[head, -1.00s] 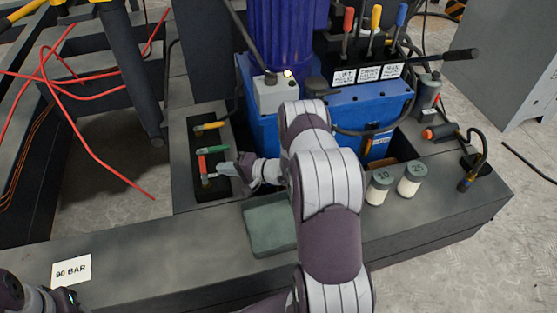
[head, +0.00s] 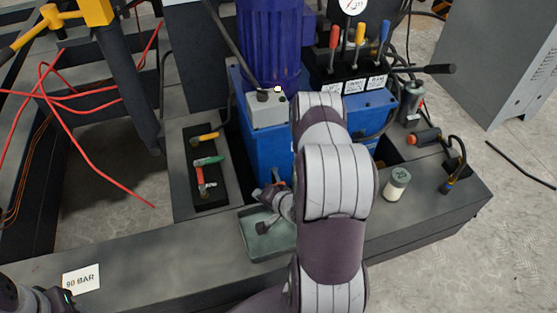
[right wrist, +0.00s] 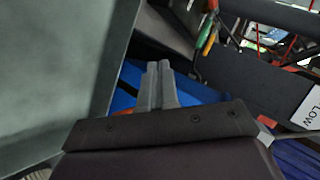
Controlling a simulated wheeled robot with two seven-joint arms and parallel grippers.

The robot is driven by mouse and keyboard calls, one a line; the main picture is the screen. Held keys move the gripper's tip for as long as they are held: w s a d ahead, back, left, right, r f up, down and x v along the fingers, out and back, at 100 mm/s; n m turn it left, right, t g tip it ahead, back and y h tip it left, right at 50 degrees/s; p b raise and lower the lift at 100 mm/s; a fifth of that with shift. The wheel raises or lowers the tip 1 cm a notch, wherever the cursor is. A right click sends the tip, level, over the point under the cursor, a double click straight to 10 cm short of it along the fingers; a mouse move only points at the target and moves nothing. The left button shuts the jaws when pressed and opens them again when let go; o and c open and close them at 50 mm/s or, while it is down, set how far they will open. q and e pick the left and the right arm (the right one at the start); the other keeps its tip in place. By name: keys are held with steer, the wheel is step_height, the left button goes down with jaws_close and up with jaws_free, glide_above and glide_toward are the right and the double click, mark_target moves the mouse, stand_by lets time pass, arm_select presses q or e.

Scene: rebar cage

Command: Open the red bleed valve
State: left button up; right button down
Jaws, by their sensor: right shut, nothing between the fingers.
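My right gripper (head: 270,197) is shut and empty, low at the front of the blue power unit (head: 270,150), over the back part of the grey-green tray (head: 256,248). A small red-orange part (head: 280,183), possibly the red bleed valve, shows just behind the gripper and is mostly hidden by my arm. The right wrist view shows the shut fingers (right wrist: 157,85) against blue, with a red-orange bit (right wrist: 122,114) to their left. I cannot tell whether they touch it. My left gripper is not clearly visible; only part of that arm shows at the lower left.
A black recess (head: 218,190) left of the unit holds yellow-, green- and red-handled items. Red, yellow and blue levers (head: 359,36) stand on top. A white jar (head: 397,184) stands right of my arm. A 90 BAR card (head: 81,279) lies front left.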

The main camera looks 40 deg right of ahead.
steer(key=d+r+g+p, duration=0.1)
steer(key=d+g+p, duration=0.1)
steer(key=w+d+r+g+h+p, duration=0.1)
steer(key=d+g, duration=0.2)
steer(key=d+r+n+g+h+p, duration=0.1)
steer(key=d+r+g+p, duration=0.1)
steer(key=shift+w+d+p, duration=0.15)
steer(key=shift+p, duration=0.2)
steer(key=shift+d+m+g+p, duration=0.3)
steer(key=shift+m+g+p, duration=0.25)
steer(key=shift+g, duration=0.45)
steer(key=shift+w+a+r+m+g, duration=0.1)
steer(key=shift+m+g, duration=0.15)
steer(key=shift+g, duration=0.05)
arm_select(q)
step_height(320, 180, up, 8)
steer(key=shift+r, duration=0.1)
